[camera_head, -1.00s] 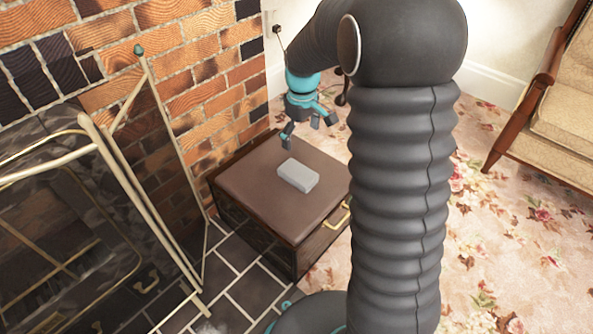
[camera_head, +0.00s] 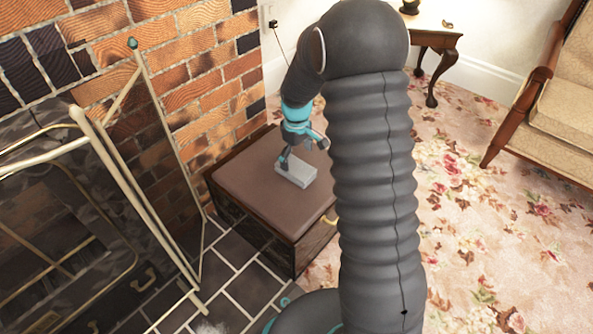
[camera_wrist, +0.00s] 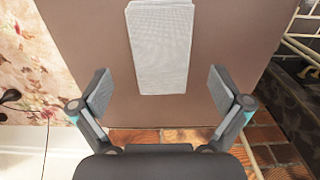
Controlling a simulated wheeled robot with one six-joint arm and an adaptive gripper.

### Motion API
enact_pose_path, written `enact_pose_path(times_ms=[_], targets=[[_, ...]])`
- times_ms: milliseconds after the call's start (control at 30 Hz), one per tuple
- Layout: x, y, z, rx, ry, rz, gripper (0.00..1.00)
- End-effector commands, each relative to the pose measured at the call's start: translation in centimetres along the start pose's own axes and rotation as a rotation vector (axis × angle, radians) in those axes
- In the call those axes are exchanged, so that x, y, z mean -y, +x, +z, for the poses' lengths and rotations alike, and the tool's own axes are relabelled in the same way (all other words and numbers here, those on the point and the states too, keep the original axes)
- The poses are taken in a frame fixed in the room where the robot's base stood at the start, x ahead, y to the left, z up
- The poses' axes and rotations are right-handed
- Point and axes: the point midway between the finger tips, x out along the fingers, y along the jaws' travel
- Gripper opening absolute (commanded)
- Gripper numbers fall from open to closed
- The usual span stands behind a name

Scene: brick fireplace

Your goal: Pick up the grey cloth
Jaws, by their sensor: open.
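The grey cloth (camera_head: 297,172) is a small folded block lying flat on the brown top of a box-like chest (camera_head: 252,188). In the wrist view the cloth (camera_wrist: 161,48) runs down from the top edge, and its near end lies between and just beyond the fingertips. My gripper (camera_head: 303,158) is over the chest top, close to the cloth, and partly covers it in the head view. In the wrist view my gripper (camera_wrist: 160,88) is open and empty, with one finger to each side of the cloth line. I cannot tell the exact height above the cloth.
The brick wall (camera_head: 200,75) stands close behind the chest. A brass-framed fireplace screen (camera_head: 150,170) is to the left. A small wooden table (camera_head: 440,45) and an armchair (camera_head: 545,110) stand on the flowered carpet (camera_head: 470,220) to the right.

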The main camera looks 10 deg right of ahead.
Motion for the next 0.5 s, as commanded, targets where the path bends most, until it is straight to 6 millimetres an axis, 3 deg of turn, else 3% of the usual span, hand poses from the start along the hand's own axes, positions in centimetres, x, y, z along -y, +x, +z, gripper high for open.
enact_pose_path(times_ms=[300,500], targets=[[0.2,4.2,-0.2,0.002,0.000,-0.002,1.00],[0.2,4.9,-0.3,0.000,0.000,0.000,1.00]])
